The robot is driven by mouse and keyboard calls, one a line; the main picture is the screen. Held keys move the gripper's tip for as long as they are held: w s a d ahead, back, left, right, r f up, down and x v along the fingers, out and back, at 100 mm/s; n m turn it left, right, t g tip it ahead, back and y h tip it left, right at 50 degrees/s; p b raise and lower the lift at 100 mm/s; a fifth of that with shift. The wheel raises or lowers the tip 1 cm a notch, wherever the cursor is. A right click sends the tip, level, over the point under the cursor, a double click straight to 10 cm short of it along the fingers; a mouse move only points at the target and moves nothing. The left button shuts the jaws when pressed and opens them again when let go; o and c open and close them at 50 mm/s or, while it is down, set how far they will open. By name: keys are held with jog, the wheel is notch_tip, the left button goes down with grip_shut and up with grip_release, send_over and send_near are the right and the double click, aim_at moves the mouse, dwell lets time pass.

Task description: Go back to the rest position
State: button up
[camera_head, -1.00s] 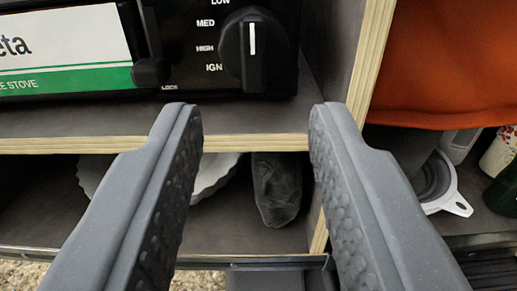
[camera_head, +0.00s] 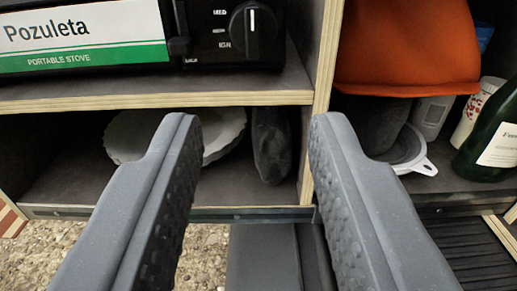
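My gripper (camera_head: 252,125) is in the lower middle of the view, its two grey textured fingers wide apart. Nothing is between the fingertips. The fingers point toward the shelf unit and stand in front of its lower compartment, apart from the stove. The portable stove (camera_head: 130,38) sits on the upper shelf at the top left, with its round black knob (camera_head: 253,27) set with the white line upright.
Below the shelf (camera_head: 60,103) lie a white scalloped dish (camera_head: 222,135) and a dark bundle (camera_head: 271,147). On the right are an orange bag (camera_head: 405,50), a funnel (camera_head: 410,155), a patterned cup (camera_head: 478,105) and a green bottle (camera_head: 490,135). Gravel (camera_head: 70,245) shows below left.

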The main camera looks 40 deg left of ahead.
jog(key=w+d+r+h, duration=0.25)
jog(key=w+r, duration=0.25)
jog(key=r, duration=0.3)
jog(key=w+d+r+t+h, duration=0.15)
jog(key=w+r+h, duration=0.25)
jog(key=r, duration=0.5)
jog(key=w+d+r+h, duration=0.3)
jog(key=w+r, duration=0.2)
jog(key=r, duration=0.3)
jog(key=s+a+r+m+h, duration=0.1)
jog(key=s+r+h, duration=0.1)
jog(key=r, duration=0.7)
jog(key=s+a+r+m+h, duration=0.1)
jog(key=s+r+m, duration=0.1)
jog(key=r, duration=0.7)
jog(key=s+a+r+m, duration=0.1)
jog(key=s+a+r, duration=0.3)
jog(key=s+r, duration=0.3)
jog(key=s+a+r+m+y, duration=0.1)
jog(key=s+a+r, duration=0.4)
jog(key=s+r, duration=0.2)
jog(key=s+a+r+m+y, duration=0.1)
jog(key=s+a+r+m, duration=0.1)
jog(key=s+a+r, duration=0.2)
jog(key=s+r, duration=0.3)
jog(key=s, duration=0.2)
jog(key=shift+s+a+g, duration=0.15)
jog(key=shift+a+g, duration=0.05)
jog(key=shift+g, duration=0.15)
jog(key=shift+r, duration=0.1)
